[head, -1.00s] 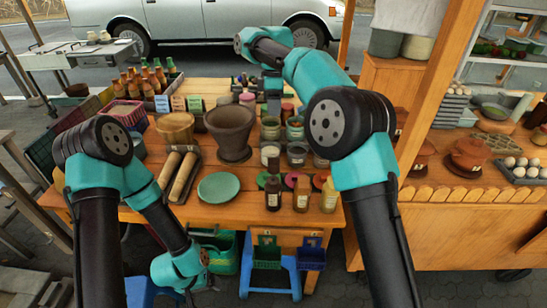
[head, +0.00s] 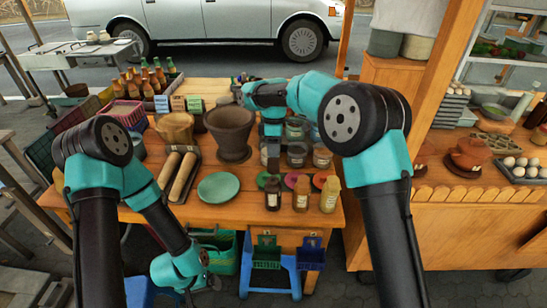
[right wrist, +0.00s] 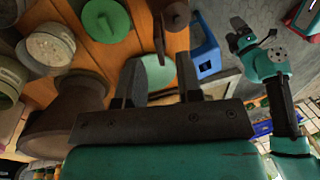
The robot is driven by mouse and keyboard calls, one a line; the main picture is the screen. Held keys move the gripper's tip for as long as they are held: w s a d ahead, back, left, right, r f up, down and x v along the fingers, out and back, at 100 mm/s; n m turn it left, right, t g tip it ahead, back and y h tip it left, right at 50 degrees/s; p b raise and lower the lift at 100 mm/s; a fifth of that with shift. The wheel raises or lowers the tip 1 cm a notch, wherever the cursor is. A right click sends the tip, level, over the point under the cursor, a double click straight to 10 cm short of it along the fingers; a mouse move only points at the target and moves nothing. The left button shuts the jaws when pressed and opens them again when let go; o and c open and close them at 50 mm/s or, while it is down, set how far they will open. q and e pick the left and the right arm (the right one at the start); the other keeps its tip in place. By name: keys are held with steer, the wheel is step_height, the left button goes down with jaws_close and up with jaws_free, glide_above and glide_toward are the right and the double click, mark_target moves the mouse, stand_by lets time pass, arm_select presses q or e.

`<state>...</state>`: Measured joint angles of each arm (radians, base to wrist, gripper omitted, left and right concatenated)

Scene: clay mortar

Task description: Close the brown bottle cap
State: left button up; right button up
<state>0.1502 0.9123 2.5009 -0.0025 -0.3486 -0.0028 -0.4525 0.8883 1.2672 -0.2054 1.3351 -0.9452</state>
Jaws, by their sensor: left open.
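Three small bottles stand in a row at the table's front edge: a dark brown one (head: 272,194), an amber-brown one (head: 301,194) and a yellowish one (head: 329,195). I cannot tell which cap is the brown one, or whether it is open. My right gripper (head: 271,158) points down behind the bottles, beside the clay mortar (head: 231,130). In the right wrist view its fingers (right wrist: 160,82) are apart, with nothing held between them. My left gripper (head: 203,272) hangs low, left of the blue stool, away from the bottles; it is open.
Glass jars (head: 297,155) crowd the area near my right gripper. A blue stool (head: 270,275) stands below.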

mark_target(273, 166)
steer(key=shift+x, duration=1.75)
jaws_close()
